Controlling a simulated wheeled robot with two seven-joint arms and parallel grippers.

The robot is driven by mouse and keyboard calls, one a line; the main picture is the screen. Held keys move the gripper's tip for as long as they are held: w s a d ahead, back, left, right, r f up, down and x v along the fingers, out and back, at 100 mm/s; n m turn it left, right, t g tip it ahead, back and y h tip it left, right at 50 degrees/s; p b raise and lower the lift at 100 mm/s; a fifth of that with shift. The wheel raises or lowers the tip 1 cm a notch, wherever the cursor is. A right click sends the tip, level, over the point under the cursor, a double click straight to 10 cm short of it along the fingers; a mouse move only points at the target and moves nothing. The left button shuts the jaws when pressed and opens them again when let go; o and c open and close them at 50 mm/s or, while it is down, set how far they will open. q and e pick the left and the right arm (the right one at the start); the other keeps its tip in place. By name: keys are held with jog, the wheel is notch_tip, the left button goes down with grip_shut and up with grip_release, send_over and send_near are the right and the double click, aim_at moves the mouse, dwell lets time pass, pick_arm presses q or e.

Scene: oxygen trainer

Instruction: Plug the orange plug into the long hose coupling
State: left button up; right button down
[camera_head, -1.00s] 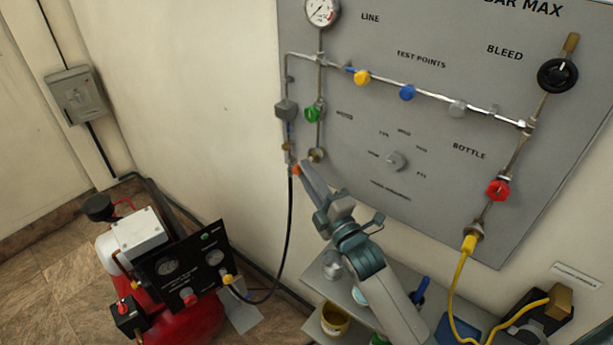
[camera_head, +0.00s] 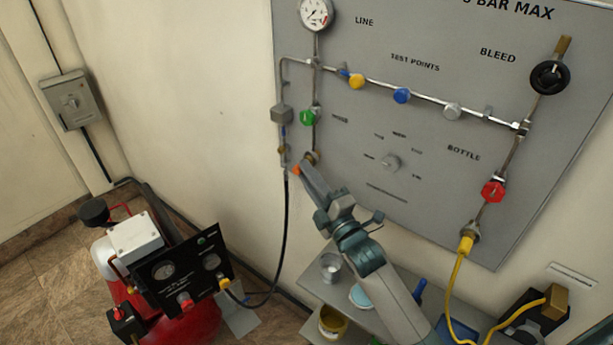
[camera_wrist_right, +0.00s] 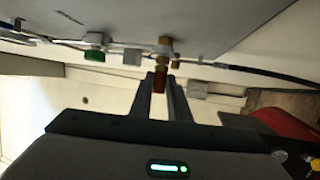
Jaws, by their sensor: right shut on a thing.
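The orange plug (camera_head: 296,170) is in my right gripper (camera_head: 302,167), at the lower left of the grey panel. In the right wrist view the plug (camera_wrist_right: 159,81) sits between the two fingers of the gripper (camera_wrist_right: 160,88), which are shut on it. A brass fitting (camera_head: 312,157) ends the pipe below the green knob, close to the fingertips. In the right wrist view this fitting (camera_wrist_right: 165,46) is just beyond the plug; contact cannot be told. A black hose (camera_head: 285,215) hangs from a brass coupling (camera_head: 283,150) left of it. I cannot tell which is the long hose coupling. My left gripper is not in view.
The green knob (camera_head: 308,117) is above the gripper. A red compressor (camera_head: 190,325) stands lower left, joined to the black hose. A shelf (camera_head: 312,283) with cups is below my right arm. A yellow hose (camera_head: 455,285) hangs on the right.

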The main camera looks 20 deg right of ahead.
jog(key=shift+d, duration=0.1)
jog(key=c, duration=1.6)
grip_release()
jog(key=shift+b+v, duration=3.05)
jog(key=shift+v, duration=5.6)
jog(key=shift+f, duration=0.15)
